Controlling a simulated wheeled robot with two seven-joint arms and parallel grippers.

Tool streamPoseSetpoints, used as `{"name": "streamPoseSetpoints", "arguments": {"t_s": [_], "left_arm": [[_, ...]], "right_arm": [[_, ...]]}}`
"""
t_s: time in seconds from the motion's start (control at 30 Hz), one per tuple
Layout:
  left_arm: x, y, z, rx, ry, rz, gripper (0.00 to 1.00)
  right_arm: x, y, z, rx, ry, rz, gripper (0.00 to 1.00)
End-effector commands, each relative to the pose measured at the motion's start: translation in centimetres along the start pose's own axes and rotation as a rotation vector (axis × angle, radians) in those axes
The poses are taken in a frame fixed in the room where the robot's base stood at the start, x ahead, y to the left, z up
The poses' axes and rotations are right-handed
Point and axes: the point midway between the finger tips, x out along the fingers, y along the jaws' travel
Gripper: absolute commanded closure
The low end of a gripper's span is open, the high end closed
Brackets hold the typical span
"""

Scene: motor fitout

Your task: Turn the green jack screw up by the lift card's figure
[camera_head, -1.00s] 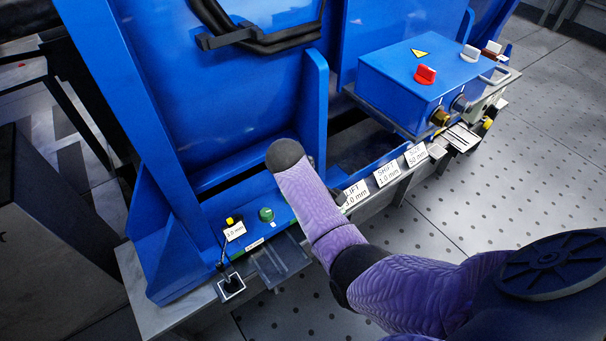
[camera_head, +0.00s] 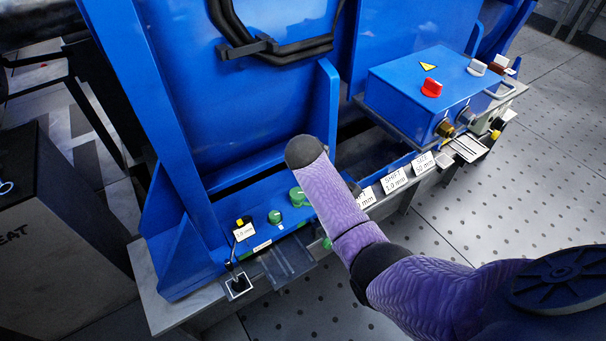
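Two green screw heads show on the blue motor base ledge: a smaller one (camera_head: 275,216) and a larger one (camera_head: 297,196) beside my purple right arm. A bit of green (camera_head: 327,243) also shows at the arm's lower edge; I cannot tell what it is. The lift card (camera_head: 366,198) stands on the rail, its left part covered by my arm; only "mm" and part of a figure show, and I cannot read the full figure. My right arm crosses from the lower right, but its gripper is hidden. My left gripper is out of view.
A shift card (camera_head: 395,180) and a size card (camera_head: 423,163) stand along the rail. A blue box (camera_head: 405,98) with a red knob (camera_head: 431,88) sits at the right. A small readout card (camera_head: 243,232) and a black toggle (camera_head: 237,284) are at the left.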

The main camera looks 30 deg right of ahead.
Motion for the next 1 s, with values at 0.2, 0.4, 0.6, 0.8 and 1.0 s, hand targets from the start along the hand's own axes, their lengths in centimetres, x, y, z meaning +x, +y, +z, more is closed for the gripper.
{"name": "streamPoseSetpoints", "arguments": {"t_s": [0.2,0.4,0.6,0.8,1.0], "left_arm": [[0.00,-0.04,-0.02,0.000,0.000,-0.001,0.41],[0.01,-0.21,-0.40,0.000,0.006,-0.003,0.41],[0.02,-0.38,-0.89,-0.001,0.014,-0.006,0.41],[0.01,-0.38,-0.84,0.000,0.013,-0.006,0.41],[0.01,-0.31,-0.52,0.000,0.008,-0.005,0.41]], "right_arm": [[0.00,-0.01,-0.01,0.000,0.000,0.000,0.00],[-0.01,-0.01,-0.01,0.000,0.000,0.000,0.00],[0.00,-0.01,0.00,0.000,0.000,0.000,0.00],[0.00,-0.01,0.00,0.000,0.000,0.000,0.00],[0.00,0.00,0.00,0.000,0.000,0.000,0.00]]}}
